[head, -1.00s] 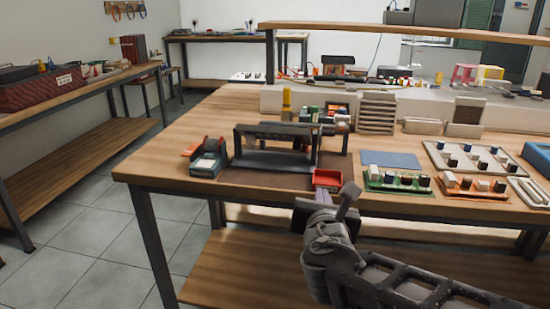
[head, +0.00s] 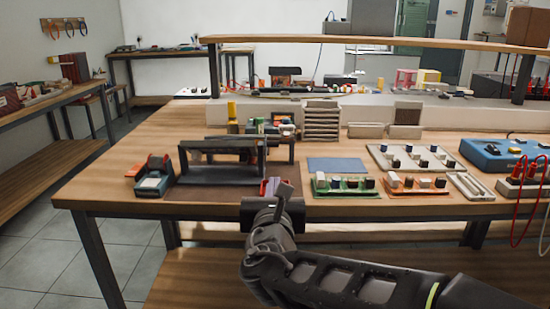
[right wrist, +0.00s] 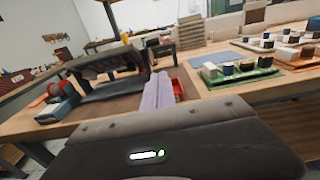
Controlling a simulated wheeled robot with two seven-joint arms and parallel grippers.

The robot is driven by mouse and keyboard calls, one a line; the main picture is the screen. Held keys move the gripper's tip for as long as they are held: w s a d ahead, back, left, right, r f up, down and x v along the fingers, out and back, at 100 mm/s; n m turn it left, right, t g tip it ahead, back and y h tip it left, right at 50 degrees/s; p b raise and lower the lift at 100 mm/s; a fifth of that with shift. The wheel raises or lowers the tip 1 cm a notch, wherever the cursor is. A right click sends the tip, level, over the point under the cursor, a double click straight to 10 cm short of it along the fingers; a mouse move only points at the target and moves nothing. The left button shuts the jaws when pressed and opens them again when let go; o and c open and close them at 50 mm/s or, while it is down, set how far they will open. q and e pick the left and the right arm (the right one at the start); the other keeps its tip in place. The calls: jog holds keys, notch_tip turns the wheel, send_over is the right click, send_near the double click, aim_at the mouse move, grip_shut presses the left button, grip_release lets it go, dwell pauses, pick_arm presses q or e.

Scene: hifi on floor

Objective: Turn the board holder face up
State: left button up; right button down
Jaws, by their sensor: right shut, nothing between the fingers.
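The board holder is most likely the dark frame (head: 218,145) with upright ends and long bars, standing on a brown mat at the front left of the bench. It also shows in the right wrist view (right wrist: 108,62), left of the fingers. I cannot tell which side is its face. My right gripper (head: 284,188) is at the bench's front edge, right of and nearer than the frame, apart from it. Its pale fingers (right wrist: 157,92) are shut and empty. They partly hide a small red tray (right wrist: 178,88). My left gripper is not in view.
A teal and red device (head: 153,180) stands left of the frame. Right of it are a blue mat (head: 337,164), a green board (head: 345,188) and an orange board (head: 414,187). A slatted rack (head: 321,121) stands behind. A raised shelf (head: 380,40) spans the back.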

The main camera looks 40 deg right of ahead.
jog(key=b+x, duration=0.1)
jog(key=x, duration=0.6)
jog(key=shift+f, duration=0.15)
jog(key=shift+w+d+r, duration=0.65)
jog(key=shift+w+r, duration=0.15)
jog(key=shift+r, duration=0.2)
jog(key=shift+w+d+r, duration=0.3)
jog(key=shift+w+r, duration=0.1)
jog(key=shift+r, duration=0.1)
jog(key=shift+p, duration=0.35)
